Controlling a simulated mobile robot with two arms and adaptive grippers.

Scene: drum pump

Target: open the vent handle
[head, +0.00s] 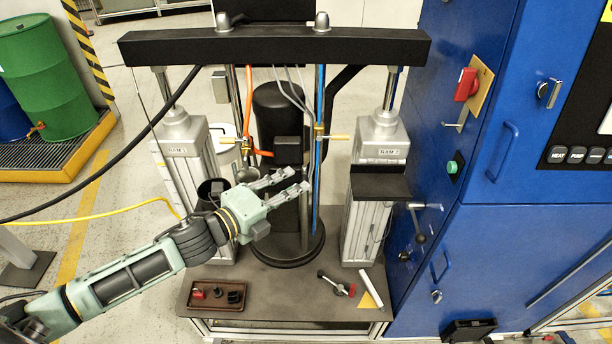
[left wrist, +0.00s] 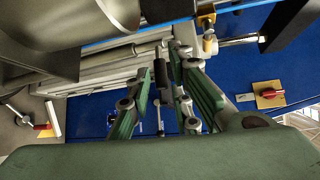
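Several handles show, and I cannot tell for certain which is the vent handle. A black-knobbed lever (head: 420,238) is on the blue cabinet's side. My left gripper (head: 298,181) is open and empty, in front of the black pump cylinder, below the valve handles and left of the lever. In the left wrist view its fingers (left wrist: 166,62) are apart, with a dark cylindrical part showing between them. My right gripper is not in view.
A black crossbar (head: 275,48) spans two grey columns above. The blue cabinet (head: 510,250) stands at the right. On the base plate (head: 285,300) lie a brown tray (head: 218,310) with small parts, a loose valve lever (head: 335,284) and a white bar (head: 371,287).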

